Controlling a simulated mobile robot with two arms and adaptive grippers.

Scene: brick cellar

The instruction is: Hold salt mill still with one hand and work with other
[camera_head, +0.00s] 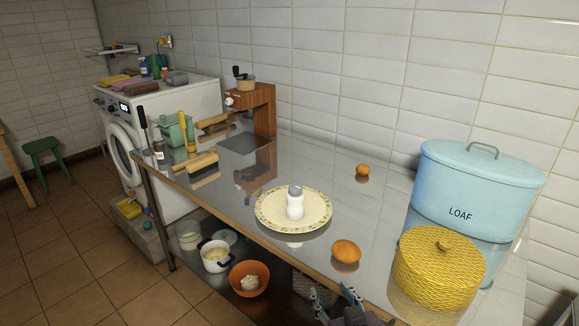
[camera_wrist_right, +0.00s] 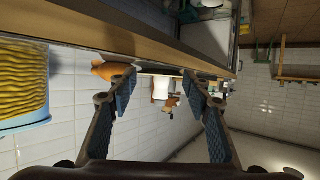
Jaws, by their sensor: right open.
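The salt mill (camera_head: 295,204), white with a grey top, stands upright on a patterned cream plate (camera_head: 265,210) on the metal counter. A white shape that looks like the mill shows between the fingers, farther off, in the right wrist view (camera_wrist_right: 160,88). My right gripper (camera_head: 337,304) is at the bottom of the head view, by the counter's front edge, apart from the mill. It also shows in the right wrist view (camera_wrist_right: 162,92), open and empty. My left gripper is not in view.
A yellow woven basket (camera_head: 440,270) and a blue LOAF bin (camera_head: 475,190) stand at the right. A smaller brown round item (camera_head: 362,170) lies behind. A wooden grinder (camera_head: 255,115) stands at the back left.

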